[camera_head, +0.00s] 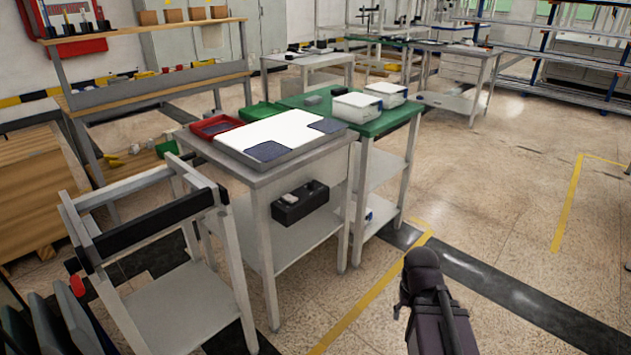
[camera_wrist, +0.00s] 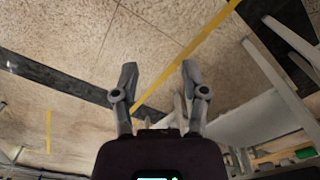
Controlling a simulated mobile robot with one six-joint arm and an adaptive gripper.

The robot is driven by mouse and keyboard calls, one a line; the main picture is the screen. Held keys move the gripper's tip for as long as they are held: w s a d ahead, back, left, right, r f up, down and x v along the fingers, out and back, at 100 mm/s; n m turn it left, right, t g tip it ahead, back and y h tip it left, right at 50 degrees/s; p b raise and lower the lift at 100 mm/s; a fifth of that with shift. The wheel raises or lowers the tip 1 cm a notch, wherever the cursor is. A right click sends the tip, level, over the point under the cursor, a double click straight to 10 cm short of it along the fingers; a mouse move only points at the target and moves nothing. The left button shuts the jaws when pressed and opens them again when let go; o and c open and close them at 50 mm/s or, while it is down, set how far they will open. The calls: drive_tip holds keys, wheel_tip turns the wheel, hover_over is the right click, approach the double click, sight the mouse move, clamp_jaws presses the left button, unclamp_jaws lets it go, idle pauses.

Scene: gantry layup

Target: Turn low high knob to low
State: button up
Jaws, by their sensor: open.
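I cannot make out a low high knob in either view. A black box (camera_head: 300,203) with a small light-grey part on it is mounted at the front of the grey worktable, below its top; no knob or marking can be read on it. My gripper (camera_wrist: 159,75) is open and empty in the wrist view, its two fingers apart over bare floor. In the head view my arm shows at the lower right, to the right of the worktable and apart from it; the fingertips cannot be made out there.
The grey worktable (camera_head: 270,172) carries a white panel (camera_head: 283,130) and a red tray (camera_head: 215,127). A green-topped table (camera_head: 375,124) with white boxes adjoins it. A metal frame stand (camera_head: 185,305) is at lower left. Speckled floor (camera_head: 500,200) at right is clear.

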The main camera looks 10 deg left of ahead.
drive_tip(key=shift+a, duration=0.15)
drive_tip(key=shift+o, duration=1)
drive_tip(key=m+t+y+p, duration=0.55)
drive_tip(key=m+y, duration=0.75)
drive_tip(key=m, duration=0.9)
approach(312, 183)
drive_tip(key=d+r, duration=0.2)
drive_tip(key=d, duration=0.1)
drive_tip(key=shift+s+a+g, duration=0.1)
drive_tip(key=shift+s+g, duration=0.15)
drive_tip(key=shift+a+f, duration=0.1)
drive_tip(key=shift+f, duration=0.05)
drive_tip(key=b+x, duration=0.1)
drive_tip(key=x, duration=0.2)
drive_tip(key=b+x, duration=0.2)
drive_tip(key=x, duration=0.2)
drive_tip(key=b+x, duration=0.1)
drive_tip(key=x, duration=0.3)
drive_tip(key=shift+w+a+f+b, duration=0.1)
drive_tip(key=shift+w+f+b, duration=0.05)
drive_tip(key=shift+f+b, duration=0.25)
drive_tip(key=shift+x, duration=1)
